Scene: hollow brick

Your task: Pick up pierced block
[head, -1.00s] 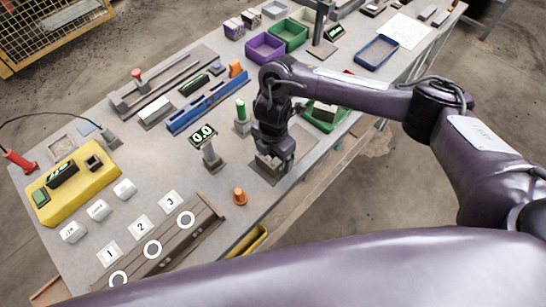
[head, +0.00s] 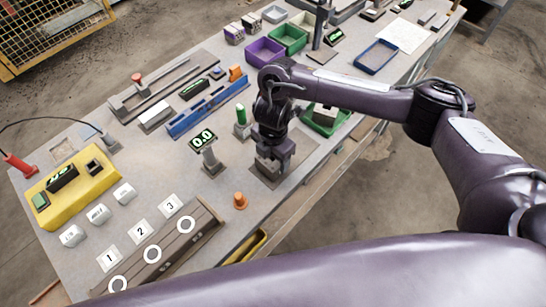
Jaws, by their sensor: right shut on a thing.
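My right gripper (head: 270,162) is at the near edge of the bench, pointing down over a dark square pad (head: 271,183). It is shut on a small light grey block (head: 264,164), which the fingers partly hide. No hole shows in the block at this size, so I cannot tell for sure that it is the pierced one. The block seems just above the pad, but I cannot tell whether it is clear of it. My left gripper is out of view.
A green peg (head: 241,115) on a stand and a display post (head: 209,158) stand left of the gripper. An orange cone (head: 240,200) is nearer, and a green tray (head: 326,120) is to the right. A blue slotted rail (head: 208,107) lies behind.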

